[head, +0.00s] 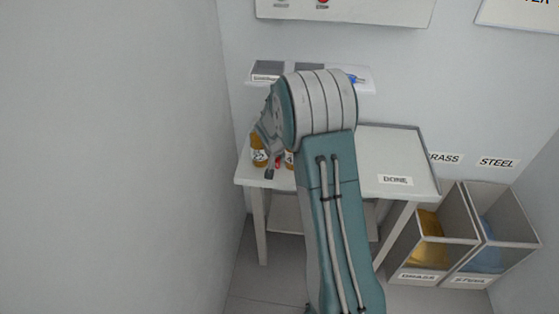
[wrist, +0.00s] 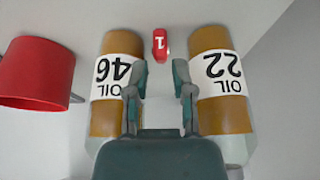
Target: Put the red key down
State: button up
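The red key (wrist: 160,46), a small red piece marked 1, shows in the wrist view on the pale surface, just beyond my fingertips. My gripper (wrist: 160,82) is open, with a finger on each side of the key's line and a clear gap between them. No finger visibly touches the key. An OIL 46 bottle (wrist: 113,117) stands left of the fingers and an OIL 22 bottle (wrist: 222,105) right of them, both very close. In the head view my gripper (head: 268,172) is over the table's left end, partly hidden by my arm.
A red cup-like thing (wrist: 37,72) is left of the bottles. The table (head: 364,172) has a tray area labelled DONE (head: 395,180) on its right. A shelf (head: 369,86) hangs behind. BRASS (head: 417,277) and STEEL (head: 468,282) bins stand at the right.

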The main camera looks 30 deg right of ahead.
aim_at(278, 163)
jog(key=f, duration=0.2)
jog(key=shift+w+a+f, duration=0.35)
jog(key=shift+w+a, duration=0.05)
jog(key=shift+w+d+f, duration=0.2)
jog(key=shift+d+f, duration=0.3)
jog(key=shift+d, duration=0.05)
jog(key=shift+w+d+f, duration=0.15)
jog(key=shift+d+f, duration=0.35)
jog(key=shift+d, duration=0.2)
jog(key=shift+a, duration=0.2)
grip_shut()
jog(key=shift+a+r, duration=0.1)
jog(key=shift+a, duration=0.35)
grip_release()
jog(key=shift+d, duration=0.4)
